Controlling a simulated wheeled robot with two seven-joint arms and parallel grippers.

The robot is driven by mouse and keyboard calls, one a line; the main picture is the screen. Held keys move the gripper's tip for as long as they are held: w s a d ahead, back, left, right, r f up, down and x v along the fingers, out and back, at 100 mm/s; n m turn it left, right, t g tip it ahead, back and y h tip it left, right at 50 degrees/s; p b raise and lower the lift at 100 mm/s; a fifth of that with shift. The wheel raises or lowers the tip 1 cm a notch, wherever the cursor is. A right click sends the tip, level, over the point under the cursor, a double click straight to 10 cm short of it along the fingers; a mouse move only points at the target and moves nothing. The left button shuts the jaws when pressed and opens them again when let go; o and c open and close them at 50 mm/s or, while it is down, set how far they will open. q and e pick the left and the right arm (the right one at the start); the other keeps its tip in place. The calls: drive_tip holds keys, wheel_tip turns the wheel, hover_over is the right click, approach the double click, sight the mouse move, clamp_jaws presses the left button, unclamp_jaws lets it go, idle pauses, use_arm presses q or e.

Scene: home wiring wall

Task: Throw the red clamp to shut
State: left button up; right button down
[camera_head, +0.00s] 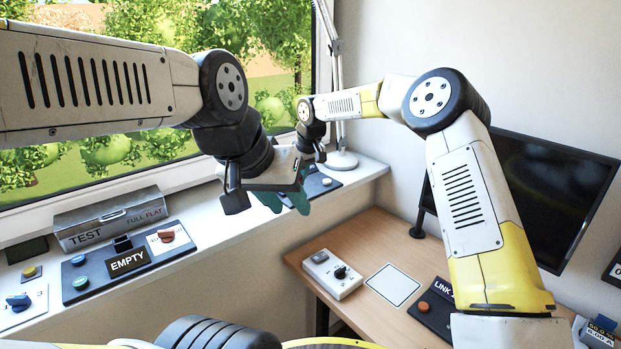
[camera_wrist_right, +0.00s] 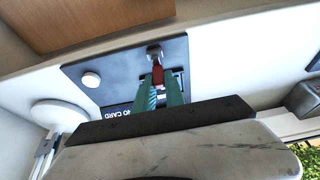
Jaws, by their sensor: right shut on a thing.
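The red clamp (camera_wrist_right: 158,75) shows in the right wrist view, on a dark panel (camera_wrist_right: 112,70) with a light round button and a NO CARD label. A small metal block stands at its far end. My right gripper (camera_wrist_right: 160,88) has its green fingers on either side of the red part and is shut on it. The fingers hide part of the clamp. In the head view, my left gripper (camera_head: 285,200) hangs over the sill with its green fingers apart and nothing seen between them. It hides my right gripper and most of the panel there.
On the sill at left are a metal TEST box (camera_head: 110,218), an EMPTY panel (camera_head: 90,285) and a switch plate (camera_head: 22,305). A lamp (camera_head: 341,160) stands at the sill's far end. The desk (camera_head: 375,235) carries a switch box (camera_head: 333,274), a LINK panel and a monitor (camera_head: 545,200).

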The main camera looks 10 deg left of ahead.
drive_tip(key=c, duration=1.4)
unclamp_jaws()
drive_tip(key=v, duration=0.7)
drive_tip(key=shift+d+r, duration=0.15)
drive_tip(key=shift+r, duration=0.2)
drive_tip(key=shift+s, duration=0.1)
